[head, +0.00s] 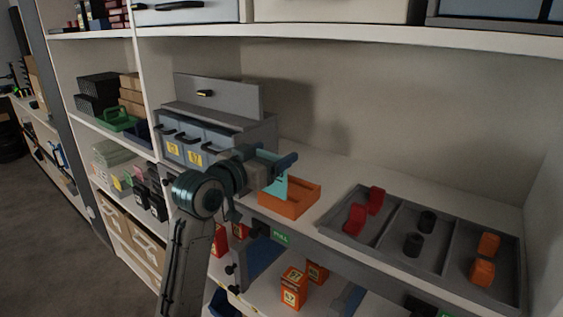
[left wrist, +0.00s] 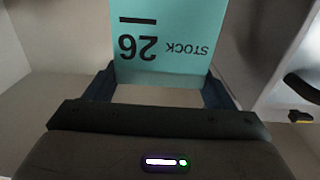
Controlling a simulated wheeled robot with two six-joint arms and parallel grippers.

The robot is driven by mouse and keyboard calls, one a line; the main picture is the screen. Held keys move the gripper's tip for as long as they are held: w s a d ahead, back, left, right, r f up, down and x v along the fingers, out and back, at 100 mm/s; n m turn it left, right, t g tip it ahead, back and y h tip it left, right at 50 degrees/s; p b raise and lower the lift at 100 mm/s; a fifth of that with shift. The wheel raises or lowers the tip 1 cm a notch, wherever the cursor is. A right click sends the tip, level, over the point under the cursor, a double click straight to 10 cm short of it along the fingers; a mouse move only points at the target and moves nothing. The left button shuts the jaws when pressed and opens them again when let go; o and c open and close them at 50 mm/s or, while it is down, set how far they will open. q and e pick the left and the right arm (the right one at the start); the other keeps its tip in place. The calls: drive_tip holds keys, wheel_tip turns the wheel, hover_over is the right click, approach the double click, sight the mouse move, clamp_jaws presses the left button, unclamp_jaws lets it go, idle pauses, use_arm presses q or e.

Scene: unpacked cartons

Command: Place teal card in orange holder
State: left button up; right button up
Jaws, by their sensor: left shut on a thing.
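The teal card (head: 280,188) is held by my left gripper (head: 284,164) over the left part of the orange holder (head: 295,204) on the shelf. In the left wrist view, the teal card (left wrist: 165,42) fills the space between the fingers (left wrist: 160,85) and reads "STOCK 26" upside down. My left gripper is shut on the card. In the head view the card looks upright, with its lower edge close to the holder; I cannot tell whether it is inside or just behind the holder's front. The right gripper is not in view.
A grey divided tray (head: 395,240) with red, black and orange pieces stands to the right of the holder. A grey drawer unit (head: 218,135) stands behind my left arm. Orange boxes (head: 293,287) sit on the shelf below. The shelf behind the holder is clear.

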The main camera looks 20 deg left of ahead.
use_arm(q)
drive_tip(key=shift+w+d+f+p, duration=0.1)
drive_tip(key=shift+w+d+p, duration=0.2)
drive_tip(key=shift+w+d, duration=0.7)
wheel_tip(320, 180, down, 4)
drive_tip(key=shift+r+p, duration=0.25)
drive_tip(key=shift+p, duration=0.35)
drive_tip(key=o, duration=1)
drive_tip(key=shift+f, duration=0.15)
drive_tip(key=shift+c, duration=0.2)
